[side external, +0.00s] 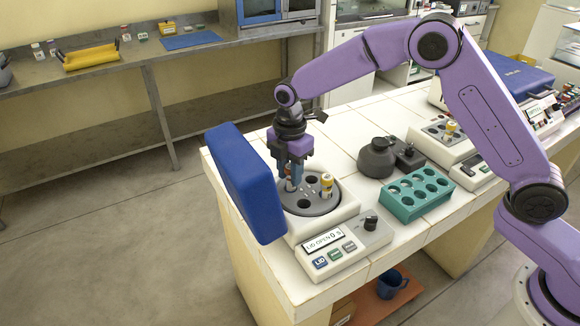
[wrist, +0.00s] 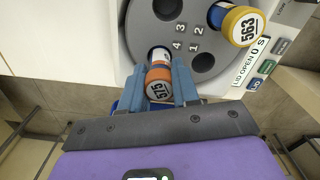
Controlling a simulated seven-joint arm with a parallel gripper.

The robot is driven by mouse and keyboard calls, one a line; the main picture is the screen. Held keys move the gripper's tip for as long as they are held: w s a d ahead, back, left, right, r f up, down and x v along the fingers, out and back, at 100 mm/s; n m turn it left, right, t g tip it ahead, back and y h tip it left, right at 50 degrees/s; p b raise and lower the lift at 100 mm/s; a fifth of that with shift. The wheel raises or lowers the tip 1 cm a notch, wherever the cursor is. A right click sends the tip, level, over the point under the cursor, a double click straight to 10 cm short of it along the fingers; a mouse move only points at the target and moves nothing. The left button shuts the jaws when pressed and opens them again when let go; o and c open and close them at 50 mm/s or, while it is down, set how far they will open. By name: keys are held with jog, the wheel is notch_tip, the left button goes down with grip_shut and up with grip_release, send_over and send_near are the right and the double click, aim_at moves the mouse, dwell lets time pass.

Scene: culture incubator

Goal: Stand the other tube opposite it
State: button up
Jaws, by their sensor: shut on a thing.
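The open centrifuge has a round grey rotor (side external: 322,204) with numbered holes.
The raised blue centrifuge lid (side external: 245,185) stands close left of my gripper. The front panel (side external: 330,243) reads LID OPEN. A teal rack (side external: 415,194) and a dark grey device (side external: 378,158) stand to the right. White tiles between them are clear.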

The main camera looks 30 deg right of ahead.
jog(key=shift+f, duration=0.4)
jog(key=o, duration=1.4)
jog(key=shift+r, duration=3.75)
